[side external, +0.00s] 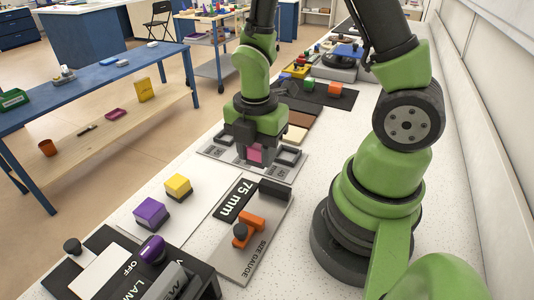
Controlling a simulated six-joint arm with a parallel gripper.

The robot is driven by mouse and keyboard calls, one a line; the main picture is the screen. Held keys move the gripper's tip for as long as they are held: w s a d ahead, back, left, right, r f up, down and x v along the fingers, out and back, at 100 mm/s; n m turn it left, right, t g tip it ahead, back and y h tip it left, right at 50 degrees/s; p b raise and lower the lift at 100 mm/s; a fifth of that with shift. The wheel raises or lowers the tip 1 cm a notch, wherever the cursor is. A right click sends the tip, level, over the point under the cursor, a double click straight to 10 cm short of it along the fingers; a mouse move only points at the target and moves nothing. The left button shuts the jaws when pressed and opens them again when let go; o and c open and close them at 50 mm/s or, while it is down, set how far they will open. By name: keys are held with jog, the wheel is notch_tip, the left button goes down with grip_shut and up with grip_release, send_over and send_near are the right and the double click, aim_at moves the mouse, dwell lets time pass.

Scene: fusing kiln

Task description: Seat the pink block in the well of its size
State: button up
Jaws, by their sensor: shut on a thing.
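The pink block (256,153) is between the fingers of my gripper (254,152), which points down and is shut on it. The block is over the middle of a light grey well plate (246,170). A dark-rimmed square well (286,156) shows right of the block, and another dark rim shows at the plate's left. My gripper hides the plate's middle, so I cannot tell whether the block touches the plate or which well lies below it. The size marks on the plate are too small to read surely.
A purple block (150,211) and a yellow block (178,186) sit on the near left bench. A size gauge (257,238) marked 75 mm, with an orange slider, lies in front of the plate. A lamp box (160,285) stands nearest. Coloured blocks sit on a dark mat (340,99) behind.

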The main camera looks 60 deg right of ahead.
jog(key=w+d+f, duration=0.1)
jog(key=w+d, duration=1.4)
jog(key=w, duration=0.3)
jog(key=shift+f, duration=0.4)
jog(key=shift+a+f, duration=0.1)
jog(key=shift+f, duration=2.8)
jog(key=shift+f, duration=0.95)
jog(key=o, duration=1)
jog(key=shift+c, duration=0.2)
